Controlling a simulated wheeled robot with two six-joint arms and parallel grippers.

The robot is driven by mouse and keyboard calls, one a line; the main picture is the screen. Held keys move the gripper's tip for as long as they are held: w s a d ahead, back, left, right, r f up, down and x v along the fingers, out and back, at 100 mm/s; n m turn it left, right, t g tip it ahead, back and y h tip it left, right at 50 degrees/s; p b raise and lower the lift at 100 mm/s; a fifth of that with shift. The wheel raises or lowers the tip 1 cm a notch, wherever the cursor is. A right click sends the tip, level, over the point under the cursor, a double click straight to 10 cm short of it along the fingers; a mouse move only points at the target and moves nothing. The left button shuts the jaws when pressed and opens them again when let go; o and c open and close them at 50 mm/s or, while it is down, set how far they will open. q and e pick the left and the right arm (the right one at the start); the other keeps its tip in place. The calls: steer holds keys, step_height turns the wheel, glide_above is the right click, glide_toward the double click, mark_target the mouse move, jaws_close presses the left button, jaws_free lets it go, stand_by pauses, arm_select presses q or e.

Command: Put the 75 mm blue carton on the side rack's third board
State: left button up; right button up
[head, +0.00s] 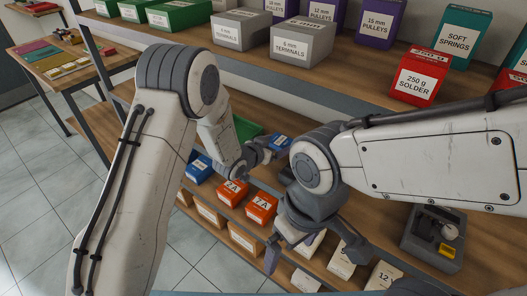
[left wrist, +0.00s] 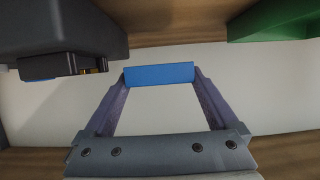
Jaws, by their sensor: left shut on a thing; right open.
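A small blue carton (head: 279,143) with a white label is between the fingers of my left gripper (head: 268,148), over the rack's lower part. In the left wrist view the blue carton (left wrist: 158,75) is clamped across the fingertips of my left gripper (left wrist: 158,82). Its label is too small to read. Another blue carton (head: 198,167) stands on a lower board of the rack (head: 345,105), left of the orange cartons. My right gripper (head: 308,254) is open and empty, in front of the lower boards. My arms hide part of the rack.
Orange cartons (head: 261,207) stand beside the second blue carton. Several pale cartons (head: 342,257) are lower. A green bin (head: 246,128) lies behind my left gripper. A red solder box (head: 420,77) stands on a higher board. A grey tray (head: 432,240) is at right.

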arm_select(q)
steer(key=a+f, duration=0.1)
steer(key=a, duration=0.1)
steer(key=a+f, duration=0.1)
steer(key=shift+a+p, duration=0.4)
step_height(320, 180, down, 4)
steer(key=shift+a+r+p, duration=0.15)
steer(key=shift+r+p, duration=0.05)
steer(key=shift+p, duration=0.4)
steer(key=shift+f, duration=0.35)
steer(key=shift+f, duration=0.1)
steer(key=o, duration=1)
steer(key=shift+c, duration=0.2)
